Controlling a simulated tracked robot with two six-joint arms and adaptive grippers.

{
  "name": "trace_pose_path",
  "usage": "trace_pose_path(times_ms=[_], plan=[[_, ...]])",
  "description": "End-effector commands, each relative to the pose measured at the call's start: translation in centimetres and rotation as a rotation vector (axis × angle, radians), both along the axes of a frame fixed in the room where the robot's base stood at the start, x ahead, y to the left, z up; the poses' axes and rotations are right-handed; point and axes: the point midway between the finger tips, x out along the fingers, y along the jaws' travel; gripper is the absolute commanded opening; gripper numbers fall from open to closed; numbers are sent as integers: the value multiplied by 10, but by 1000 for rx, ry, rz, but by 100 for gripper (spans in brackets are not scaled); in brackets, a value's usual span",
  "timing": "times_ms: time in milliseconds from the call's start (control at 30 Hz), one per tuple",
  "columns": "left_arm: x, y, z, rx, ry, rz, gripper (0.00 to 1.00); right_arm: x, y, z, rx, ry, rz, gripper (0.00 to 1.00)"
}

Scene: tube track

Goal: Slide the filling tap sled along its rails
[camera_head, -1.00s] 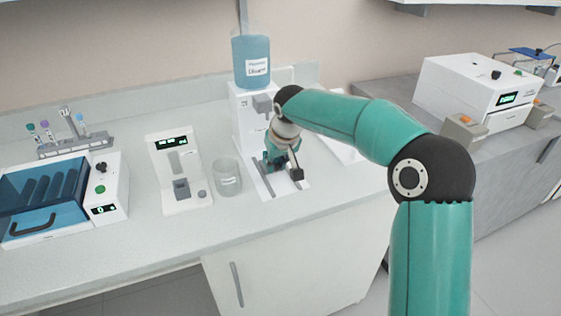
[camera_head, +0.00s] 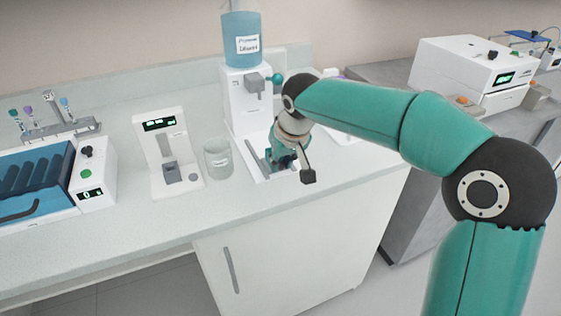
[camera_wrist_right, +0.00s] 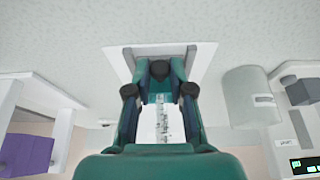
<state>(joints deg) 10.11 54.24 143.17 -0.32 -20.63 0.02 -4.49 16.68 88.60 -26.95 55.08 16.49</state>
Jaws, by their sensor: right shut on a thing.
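The filling station (camera_head: 240,108) is a white tower with a blue labelled bottle (camera_head: 241,45) on top and a low white base in front. A dark rail (camera_head: 257,163) shows on the base. My right gripper (camera_head: 279,157) is low over this base, in front of the tower. In the right wrist view my right gripper (camera_wrist_right: 160,88) has its dark-tipped teal fingers close together, with a white marked strip (camera_wrist_right: 162,122) seen between them. It is shut on the filling tap sled, which the fingers and wrist mostly hide. My left gripper is not in view.
A glass beaker (camera_head: 218,160) stands just left of the station, and a white device with a green display (camera_head: 165,160) is left of it. A blue-lidded machine (camera_head: 30,180) is at far left. The counter front (camera_head: 150,225) is clear.

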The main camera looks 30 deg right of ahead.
Motion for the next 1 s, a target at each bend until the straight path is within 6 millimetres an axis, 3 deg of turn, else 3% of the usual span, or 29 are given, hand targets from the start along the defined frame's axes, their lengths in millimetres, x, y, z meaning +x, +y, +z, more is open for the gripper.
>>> trace_pose_path(times_ms=[33,67,200,667,1000], plan=[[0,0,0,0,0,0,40,-2,1,-1,1,9,1,0],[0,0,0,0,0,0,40,-2,1,-1,1,9,1,25],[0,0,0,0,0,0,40,-2,1,-1,0,9,1,48],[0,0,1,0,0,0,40,-4,1,8,-1,6,1,48],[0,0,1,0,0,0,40,-27,3,66,0,3,2,48]])
